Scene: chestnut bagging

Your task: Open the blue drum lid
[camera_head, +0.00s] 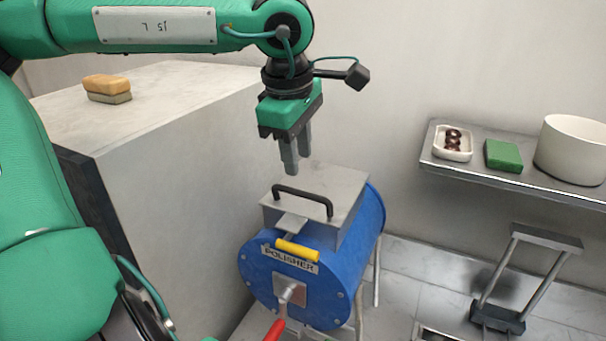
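The blue drum (350,240) lies on its side on a metal stand, with a "POLISHER" label on its front. Its grey metal lid (338,184) sits on top and looks closed. A black bar handle (303,198) stands up from the lid. A yellow grip (297,250) shows at the front, just above the label. My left gripper (290,170) hangs above the lid's back left part, pointing down, apart from the handle. My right gripper is not in view.
A pale block-like counter (150,110) stands left of the drum, with a sponge (107,86) on top. A shelf (470,174) at right holds a tray of chestnuts (453,142), a green block (503,156) and a white pot (572,149). A metal frame (520,275) stands lower right.

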